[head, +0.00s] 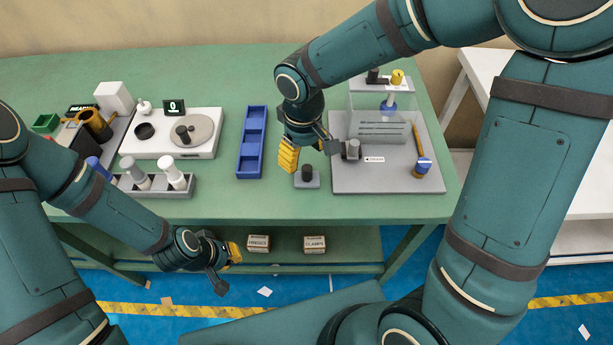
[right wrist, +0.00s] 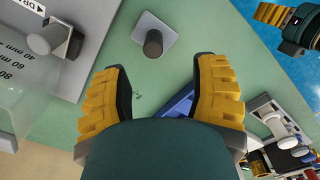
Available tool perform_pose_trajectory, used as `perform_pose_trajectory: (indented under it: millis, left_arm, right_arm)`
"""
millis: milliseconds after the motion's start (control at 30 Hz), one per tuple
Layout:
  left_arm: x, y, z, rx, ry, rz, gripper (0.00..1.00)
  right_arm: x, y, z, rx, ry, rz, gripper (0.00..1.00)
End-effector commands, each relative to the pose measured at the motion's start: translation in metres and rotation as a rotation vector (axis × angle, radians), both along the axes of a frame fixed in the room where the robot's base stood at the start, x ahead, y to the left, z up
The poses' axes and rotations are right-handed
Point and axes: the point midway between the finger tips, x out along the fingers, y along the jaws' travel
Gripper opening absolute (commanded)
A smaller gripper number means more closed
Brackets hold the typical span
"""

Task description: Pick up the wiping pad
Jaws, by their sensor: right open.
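The wiping pad (head: 307,181) appears to be the small grey square plate with a dark upright knob, lying flat on the green table near its front edge. It also shows at the top of the right wrist view (right wrist: 153,42). My right gripper (head: 303,153) is just behind and above it in the head view. In the right wrist view the right gripper (right wrist: 158,75) has its yellow fingers wide apart and nothing between them; the pad is beyond the fingertips, not touched. My left gripper (head: 230,256) hangs in front of the table edge, its opening unclear.
A blue divided tray (head: 252,142) lies left of the pad. A grey board (head: 385,182) with a clear box and a grey cylinder is close on the right. A scale (head: 160,147) and a bottle rack (head: 150,187) stand further left. Table is clear around the pad's front.

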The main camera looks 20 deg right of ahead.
Motion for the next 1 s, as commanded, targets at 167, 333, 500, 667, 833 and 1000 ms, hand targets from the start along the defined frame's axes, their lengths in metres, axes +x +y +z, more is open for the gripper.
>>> perform_pose_trajectory:
  millis: [167, 333, 500, 667, 833, 1000]
  left_arm:
    - [0.001, 0.0, -0.006, 0.0, -0.003, 0.001, 0.0]
    - [0.002, 0.0, -0.008, 0.001, -0.004, 0.0, 0.0]
    - [0.003, 0.0, -0.015, 0.001, -0.007, 0.002, 0.0]
    - [0.004, 0.001, -0.023, 0.002, -0.011, 0.002, 0.0]
    - [0.005, 0.001, -0.023, 0.003, -0.012, 0.002, 0.0]
    - [0.005, 0.001, -0.023, 0.002, -0.012, 0.002, 0.0]
  right_arm:
    - [0.0, -0.001, -0.021, -0.001, 0.002, 0.0, 0.6]
    - [0.0, -0.002, -0.028, 0.0, 0.0, -0.001, 0.6]
    - [0.0, -0.006, -0.047, 0.0, 0.002, -0.001, 0.6]
    - [0.0, -0.009, -0.071, -0.001, 0.003, 0.001, 0.6]
    - [0.001, -0.009, -0.076, 0.0, -0.001, 0.0, 0.6]
    - [0.001, -0.009, -0.076, 0.0, -0.001, 0.0, 0.52]
